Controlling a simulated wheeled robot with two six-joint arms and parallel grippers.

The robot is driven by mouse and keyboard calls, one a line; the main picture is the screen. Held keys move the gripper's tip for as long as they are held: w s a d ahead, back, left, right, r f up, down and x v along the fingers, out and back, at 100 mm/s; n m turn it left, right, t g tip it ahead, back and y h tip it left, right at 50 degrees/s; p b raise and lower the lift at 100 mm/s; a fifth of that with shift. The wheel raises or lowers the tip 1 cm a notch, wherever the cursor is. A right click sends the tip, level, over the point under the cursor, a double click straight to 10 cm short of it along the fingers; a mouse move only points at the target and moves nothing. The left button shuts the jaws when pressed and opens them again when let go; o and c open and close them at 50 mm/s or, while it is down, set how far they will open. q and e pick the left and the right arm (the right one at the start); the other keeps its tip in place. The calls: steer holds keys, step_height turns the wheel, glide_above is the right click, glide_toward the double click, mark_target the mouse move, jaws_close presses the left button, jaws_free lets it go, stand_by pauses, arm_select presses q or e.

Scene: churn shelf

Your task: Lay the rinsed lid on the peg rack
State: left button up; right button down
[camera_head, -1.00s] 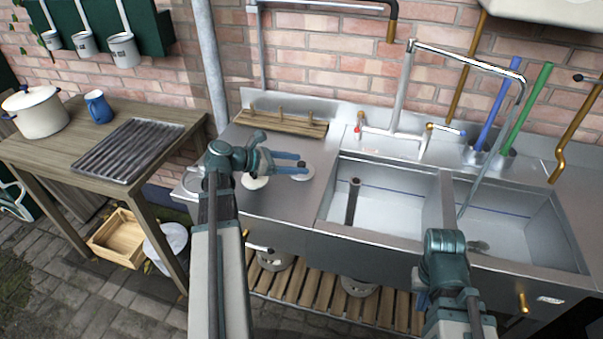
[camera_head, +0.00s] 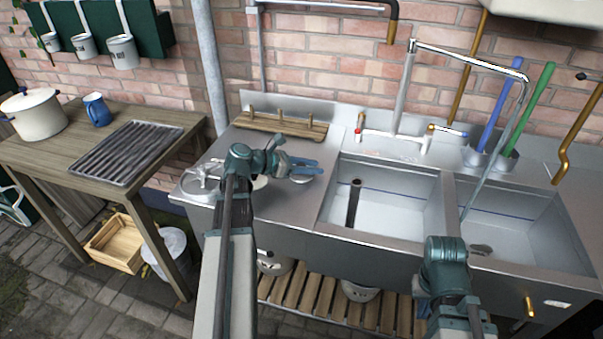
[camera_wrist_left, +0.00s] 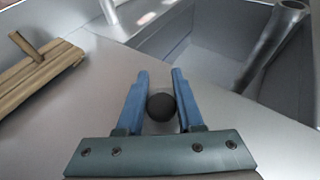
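The lid (camera_head: 301,179) seems to be the pale disc lying on the steel drainboard left of the sinks, mostly covered by my left gripper. In the left wrist view its dark round knob (camera_wrist_left: 161,107) shows between the fingers; its rim is hard to tell from the steel. My left gripper (camera_head: 308,167) is open, its blue fingers (camera_wrist_left: 160,88) on either side of the knob. I cannot tell whether they touch it. The wooden peg rack (camera_head: 268,125), with upright pegs, lies at the back of the drainboard. My right gripper (camera_head: 423,301) is mostly hidden by its arm, low before the sinks.
Another pale round item (camera_head: 260,182) lies under my left wrist. A metal spoked piece (camera_head: 203,178) sits at the drainboard's left end. The left sink (camera_head: 390,205) holds a standing dark pipe. A wooden table (camera_head: 60,155) with a pot stands to the left.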

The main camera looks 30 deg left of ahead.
arm_select(q)
jaws_close()
steer(key=shift+r, duration=0.1)
arm_select(e)
steer(key=shift+r, duration=0.15)
